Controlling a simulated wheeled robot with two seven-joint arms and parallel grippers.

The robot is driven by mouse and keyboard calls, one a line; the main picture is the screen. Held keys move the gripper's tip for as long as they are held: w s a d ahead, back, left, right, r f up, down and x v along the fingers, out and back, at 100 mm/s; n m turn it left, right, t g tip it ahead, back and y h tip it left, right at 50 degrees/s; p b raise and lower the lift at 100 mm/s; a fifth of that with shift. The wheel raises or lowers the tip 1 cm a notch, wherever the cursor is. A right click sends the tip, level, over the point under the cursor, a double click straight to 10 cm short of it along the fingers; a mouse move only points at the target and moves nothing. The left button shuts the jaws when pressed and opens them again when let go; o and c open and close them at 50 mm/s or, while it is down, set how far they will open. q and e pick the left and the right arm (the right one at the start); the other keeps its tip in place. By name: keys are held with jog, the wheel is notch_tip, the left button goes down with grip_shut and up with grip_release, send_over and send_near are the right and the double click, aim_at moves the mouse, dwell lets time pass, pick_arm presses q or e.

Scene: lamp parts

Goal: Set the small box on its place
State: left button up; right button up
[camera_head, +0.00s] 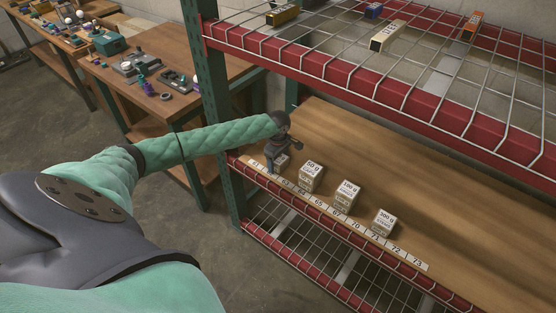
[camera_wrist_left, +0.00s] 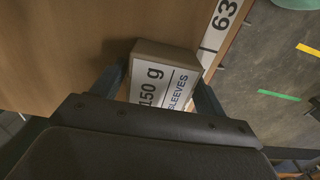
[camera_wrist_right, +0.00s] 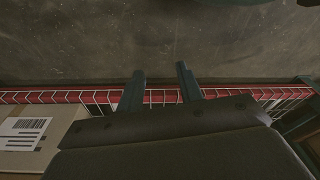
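A small box (camera_wrist_left: 163,82), marked 150 g SLEEVES, is between the fingers of my left gripper (camera_wrist_left: 160,88) in the left wrist view, with both fingers against its sides. In the head view the left gripper (camera_head: 281,150) reaches down over this box (camera_head: 282,160) at the left end of the wooden shelf (camera_head: 420,190), behind the number strip (camera_head: 340,218). The gripper partly hides it, and I cannot tell whether it rests on the wood. My right gripper (camera_wrist_right: 161,88) has its fingers apart with nothing between them. It is outside the head view.
Boxes marked 50 g (camera_head: 311,177), 100 g (camera_head: 345,195) and 300 g (camera_head: 383,222) stand in a row to the right. Bare wood lies behind and right of them. A green post (camera_head: 212,100) and red upper beam (camera_head: 350,75) bound the shelf. A barcoded carton (camera_wrist_right: 35,135) shows near my right gripper.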

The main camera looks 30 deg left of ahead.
pick_arm(q)
jog(key=shift+o, duration=0.5)
pick_arm(e)
jog(key=shift+w, duration=0.1)
pick_arm(q)
jog(key=shift+r, duration=0.1)
notch_tip(320, 180, up, 11)
jog(key=b, duration=0.2)
jog(key=shift+b, duration=0.3)
jog(key=shift+r, duration=0.55)
pick_arm(e)
notch_tip(320, 180, up, 8)
jog(key=w+a, duration=0.1)
jog(key=shift+w+a, duration=0.3)
jog(key=shift+a, duration=0.05)
jog(key=shift+r, duration=0.1)
jog(key=shift+w+a, duration=0.1)
